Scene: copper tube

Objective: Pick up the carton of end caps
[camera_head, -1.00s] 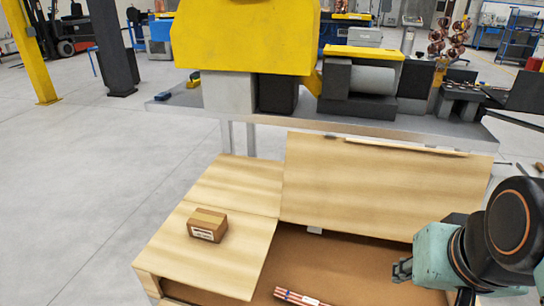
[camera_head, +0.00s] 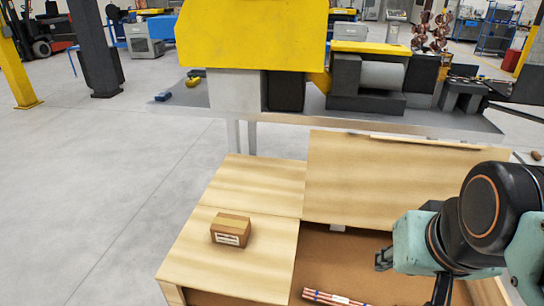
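The carton of end caps (camera_head: 231,230) is a small brown cardboard box with a lighter tape strip on top and a white label on its front. It sits upright on the left wooden panel of the large crate. My gripper (camera_head: 382,260) is at the right, over the crate's open part, well to the right of the carton and apart from it. Only part of its dark fingers shows beside the teal wrist, so its opening cannot be made out.
The wooden crate (camera_head: 190,262) has an open compartment holding copper tubes (camera_head: 335,298) with a white label. A raised wooden panel (camera_head: 400,180) stands behind it. A metal bench (camera_head: 350,122) with a yellow machine (camera_head: 250,35) is at the back. Free floor lies left.

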